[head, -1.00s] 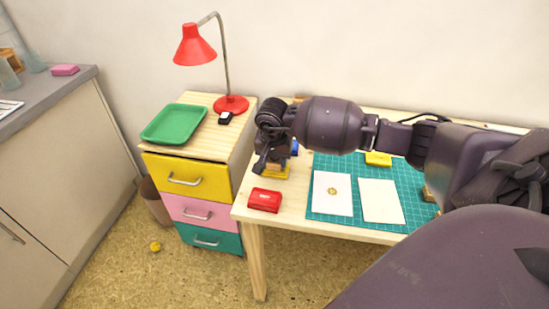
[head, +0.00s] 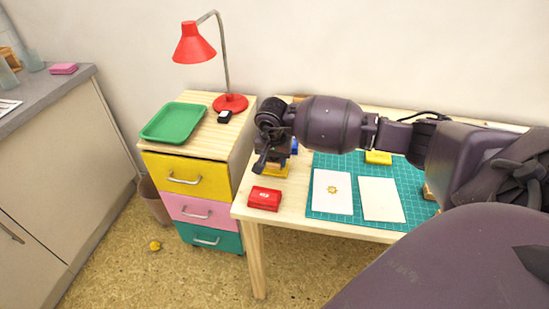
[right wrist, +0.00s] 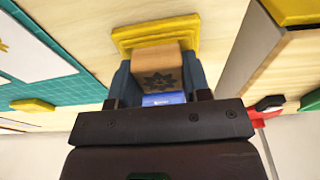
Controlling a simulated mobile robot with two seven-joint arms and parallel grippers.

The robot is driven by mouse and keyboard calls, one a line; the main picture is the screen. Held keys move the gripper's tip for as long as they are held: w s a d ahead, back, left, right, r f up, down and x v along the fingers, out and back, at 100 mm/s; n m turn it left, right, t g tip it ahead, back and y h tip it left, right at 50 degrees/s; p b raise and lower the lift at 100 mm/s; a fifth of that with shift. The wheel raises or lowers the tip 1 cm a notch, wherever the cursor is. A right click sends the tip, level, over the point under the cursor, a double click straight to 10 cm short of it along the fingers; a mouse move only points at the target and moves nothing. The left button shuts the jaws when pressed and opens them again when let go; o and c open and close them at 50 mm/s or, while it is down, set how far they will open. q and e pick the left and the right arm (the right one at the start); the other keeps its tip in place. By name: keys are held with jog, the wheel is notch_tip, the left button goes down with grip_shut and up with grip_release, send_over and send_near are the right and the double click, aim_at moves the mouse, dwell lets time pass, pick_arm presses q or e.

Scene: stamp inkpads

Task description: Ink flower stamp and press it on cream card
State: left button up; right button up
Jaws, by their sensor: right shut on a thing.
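My right gripper (head: 266,160) is shut on a wooden stamp, whose block with a dark flower mark (right wrist: 158,82) shows between the fingers in the right wrist view. A blue part (right wrist: 165,99) of it shows nearer the palm. The stamp's far end is at a yellow inkpad (right wrist: 155,35), seen also below the gripper in the head view (head: 277,172); I cannot tell whether they touch. The cream card (head: 381,199) lies blank on the green cutting mat (head: 413,204). Left of it is a white card (head: 332,205) with a gold flower print. My left gripper is not in view.
A closed red inkpad (head: 264,198) sits near the table's front left edge. A yellow block (head: 378,158) lies at the mat's back edge. Left of the table is a drawer unit with a green tray (head: 173,122) and a red lamp (head: 230,103).

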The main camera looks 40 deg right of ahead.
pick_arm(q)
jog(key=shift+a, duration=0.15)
pick_arm(e)
jog(key=shift+r, duration=0.3)
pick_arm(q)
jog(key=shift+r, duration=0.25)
pick_arm(e)
jog(key=shift+r, duration=0.25)
jog(key=shift+r+p, duration=0.35)
jog(key=shift+r, duration=0.1)
jog(key=shift+r+p, duration=0.75)
jog(key=shift+r, duration=1.6)
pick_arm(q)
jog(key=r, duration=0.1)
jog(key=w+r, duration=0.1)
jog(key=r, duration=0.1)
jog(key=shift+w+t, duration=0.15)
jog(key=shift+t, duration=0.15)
pick_arm(e)
jog(key=shift+f, duration=0.1)
